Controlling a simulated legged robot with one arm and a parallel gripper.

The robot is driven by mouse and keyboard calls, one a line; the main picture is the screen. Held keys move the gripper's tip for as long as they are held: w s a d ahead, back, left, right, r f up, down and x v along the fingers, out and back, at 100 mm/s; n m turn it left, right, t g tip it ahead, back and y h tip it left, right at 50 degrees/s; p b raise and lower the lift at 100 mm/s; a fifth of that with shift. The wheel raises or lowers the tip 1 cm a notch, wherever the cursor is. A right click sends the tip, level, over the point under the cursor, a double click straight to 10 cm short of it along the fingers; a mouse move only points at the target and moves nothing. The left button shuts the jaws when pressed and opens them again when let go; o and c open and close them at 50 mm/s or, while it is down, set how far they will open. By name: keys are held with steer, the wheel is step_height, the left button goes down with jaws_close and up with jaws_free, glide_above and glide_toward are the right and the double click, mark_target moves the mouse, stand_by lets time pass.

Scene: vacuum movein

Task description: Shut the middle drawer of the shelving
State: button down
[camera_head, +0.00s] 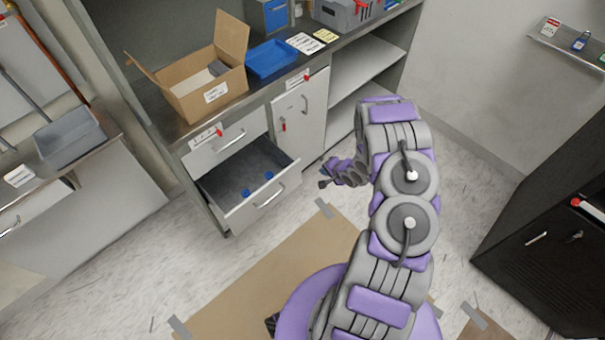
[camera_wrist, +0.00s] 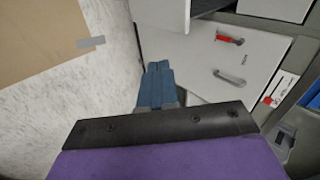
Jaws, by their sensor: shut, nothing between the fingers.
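The open drawer (camera_head: 232,218) of the shelving sticks out below a shut drawer (camera_head: 228,141). It has a grey inside, a pale front with a bar handle (camera_head: 269,196), and small blue items (camera_head: 258,186) in it. Whether another drawer lies beneath is hidden. My gripper (camera_head: 323,183) is shut and empty, low and to the right of the drawer front, apart from it. In the wrist view my blue fingers (camera_wrist: 158,78) are together, and a white corner of the open drawer (camera_wrist: 162,12) shows at the top.
A cabinet door (camera_head: 299,108) with a handle stands right of the drawers; it also shows in the wrist view (camera_wrist: 205,58). The worktop holds an open cardboard box (camera_head: 203,95) and a blue tray (camera_head: 271,58).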

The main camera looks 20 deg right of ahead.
steer(key=a+f+y, duration=0.1)
steer(key=a+f, duration=0.1)
steer(key=a, duration=0.2)
steer(key=b, duration=0.2)
glide_toward(294, 169)
step_height(294, 169, down, 3)
steer(key=s+d, duration=0.2)
steer(key=s, duration=0.1)
steer(key=shift+m+t, duration=0.4)
steer(key=w+a+b, duration=0.1)
steer(key=w, duration=0.1)
steer(key=w+a+f, duration=0.1)
steer(key=w, duration=0.1)
steer(key=w+a+b, duration=0.1)
steer(key=w, duration=0.1)
steer(key=shift+a+f+b, duration=0.25)
steer(key=shift+f+b, duration=0.1)
steer(key=shift+f, duration=0.05)
steer(key=shift+w+d, duration=0.35)
steer(key=shift+a, duration=0.15)
